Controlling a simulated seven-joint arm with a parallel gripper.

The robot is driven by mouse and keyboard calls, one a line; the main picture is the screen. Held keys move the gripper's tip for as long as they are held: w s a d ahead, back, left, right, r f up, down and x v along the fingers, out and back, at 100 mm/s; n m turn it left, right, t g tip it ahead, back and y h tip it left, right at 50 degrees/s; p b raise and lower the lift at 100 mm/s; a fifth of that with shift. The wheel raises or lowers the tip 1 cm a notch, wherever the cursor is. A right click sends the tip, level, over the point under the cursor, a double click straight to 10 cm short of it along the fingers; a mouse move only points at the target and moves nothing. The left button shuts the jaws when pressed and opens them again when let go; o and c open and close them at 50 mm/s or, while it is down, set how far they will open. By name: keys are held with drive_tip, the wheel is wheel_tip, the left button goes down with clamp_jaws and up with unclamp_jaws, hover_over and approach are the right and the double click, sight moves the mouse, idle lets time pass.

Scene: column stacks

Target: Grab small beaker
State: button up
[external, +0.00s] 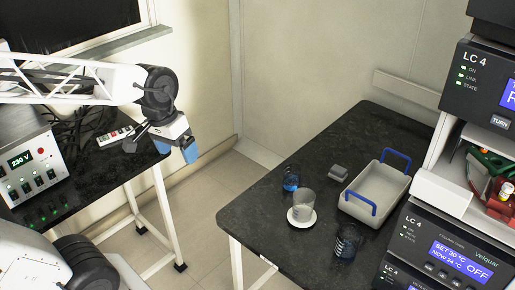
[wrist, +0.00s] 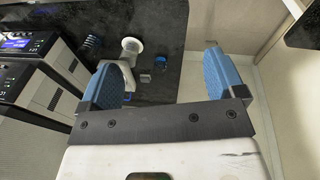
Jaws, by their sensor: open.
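The smallest beaker (external: 290,182) holds blue liquid and stands upright near the left edge of the dark table; it also shows in the wrist view (wrist: 160,63). A larger clear beaker (external: 304,200) stands on a white round base (external: 301,218). A third, dark-looking beaker (external: 348,241) with a bluish tint stands nearer the front; it shows in the wrist view (wrist: 92,42). My gripper (external: 190,152) is open and empty, with blue fingers, well left of and apart from the beakers. In the wrist view its fingers (wrist: 164,78) are spread wide.
A pale tray (external: 376,194) with blue handles and a small grey block (external: 338,171) are on the same table (external: 275,235). Stacked instruments (external: 440,250) stand at the right. A second bench with a power supply (external: 28,168) is at the left. A floor gap separates the tables.

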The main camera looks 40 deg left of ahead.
drive_tip(key=w+d+f+n+g+h, duration=0.15)
drive_tip(key=w+f+n+h, duration=0.3)
drive_tip(key=w, duration=0.55)
drive_tip(key=w+d+f+n+h, duration=0.25)
drive_tip(key=w+f+n, duration=0.3)
drive_tip(key=w, duration=0.45)
drive_tip(key=n+t+h, duration=0.4)
drive_tip(key=n+t, duration=0.1)
drive_tip(key=n, duration=0.6)
approach(293, 178)
drive_tip(key=w, duration=0.1)
drive_tip(key=w+f, duration=0.1)
drive_tip(key=w, duration=0.1)
drive_tip(key=shift+a, duration=0.15)
drive_tip(key=shift+m+g, duration=0.25)
drive_tip(key=shift+m, duration=0.05)
drive_tip(key=shift+x, duration=1.25)
